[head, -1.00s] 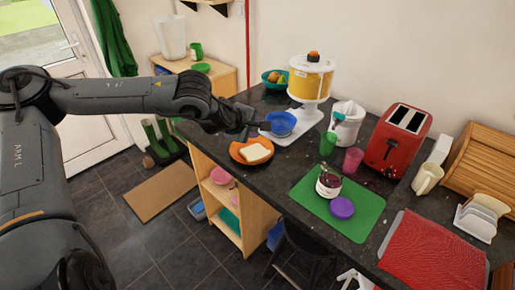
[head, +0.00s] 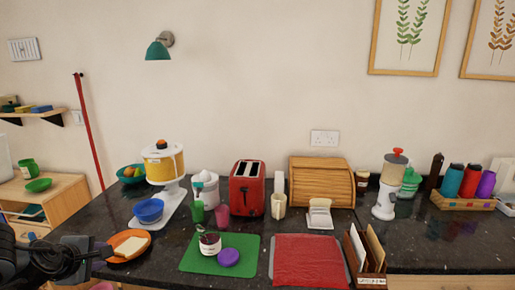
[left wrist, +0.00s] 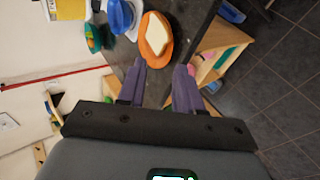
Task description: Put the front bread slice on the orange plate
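The orange plate (head: 116,256) lies on the dark counter at its left end, with one pale bread slice (head: 131,246) flat on it. In the left wrist view the orange plate (left wrist: 147,50) and bread slice (left wrist: 157,33) show beyond my fingertips. My left gripper (left wrist: 159,68) is open, with nothing between its fingers. In the head view my left gripper (head: 100,250) is at the lower left, beside the plate's left edge. A white rack (head: 320,216) with pale upright slices stands before the wooden bread box. My right gripper is not in view.
Bare counter lies between plate and green mat.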

